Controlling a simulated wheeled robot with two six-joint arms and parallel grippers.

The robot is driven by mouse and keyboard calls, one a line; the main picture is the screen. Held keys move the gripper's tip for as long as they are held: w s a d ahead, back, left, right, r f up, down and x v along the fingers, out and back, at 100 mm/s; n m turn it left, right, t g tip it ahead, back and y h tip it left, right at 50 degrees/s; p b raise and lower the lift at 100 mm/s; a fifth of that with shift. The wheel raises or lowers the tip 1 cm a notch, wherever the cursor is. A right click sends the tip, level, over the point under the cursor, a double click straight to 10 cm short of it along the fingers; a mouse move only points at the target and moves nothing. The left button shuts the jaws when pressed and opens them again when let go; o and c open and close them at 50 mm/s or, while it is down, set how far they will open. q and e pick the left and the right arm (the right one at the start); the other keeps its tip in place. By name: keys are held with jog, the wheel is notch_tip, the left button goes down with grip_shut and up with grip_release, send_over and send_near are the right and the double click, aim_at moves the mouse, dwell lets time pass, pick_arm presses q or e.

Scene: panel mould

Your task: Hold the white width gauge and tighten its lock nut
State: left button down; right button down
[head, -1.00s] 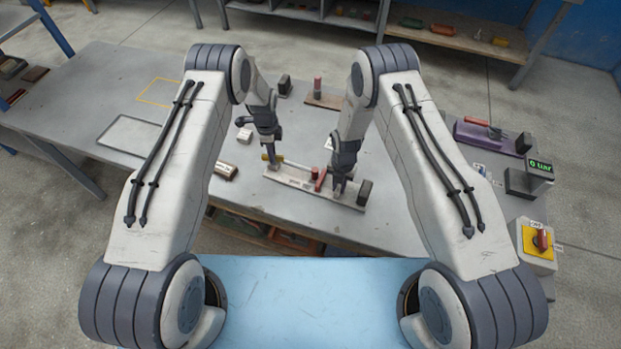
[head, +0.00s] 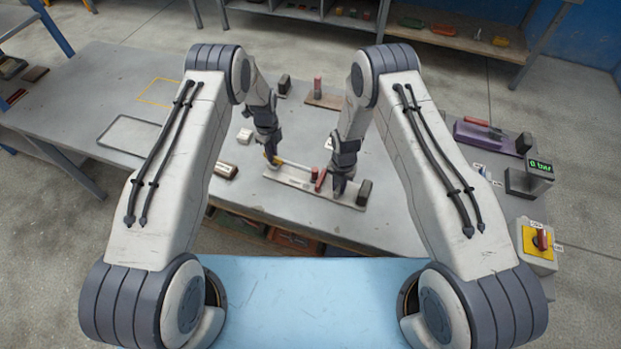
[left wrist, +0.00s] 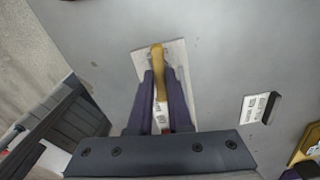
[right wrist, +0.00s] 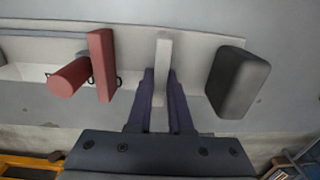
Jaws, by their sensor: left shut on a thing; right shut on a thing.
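The white width gauge (head: 290,182) is a long pale base on the table with a rod along it, a red bar (right wrist: 101,64), a red cylinder (right wrist: 70,76) and a dark block (right wrist: 238,82). My right gripper (head: 340,182) is shut on a pale upright plate (right wrist: 163,57) of the gauge, between the red bar and the dark block. My left gripper (head: 273,158) is shut at the gauge's left end on a brass-yellow piece (left wrist: 158,65), apparently the lock nut. The fingers hide part of it.
A small white block (head: 244,136) and a labelled block (head: 226,170) lie left of the gauge. A red post on a brown base (head: 322,101) and a dark block (head: 284,85) stand behind.

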pick_arm(q)
jog(key=m, duration=0.5)
jog(key=shift+m, duration=0.4)
jog(key=m, duration=0.5)
jog(key=shift+m, duration=0.4)
jog(key=c, duration=0.8)
grip_release()
jog(key=shift+c, duration=0.2)
jog(key=shift+r, duration=0.15)
notch_tip(320, 180, up, 12)
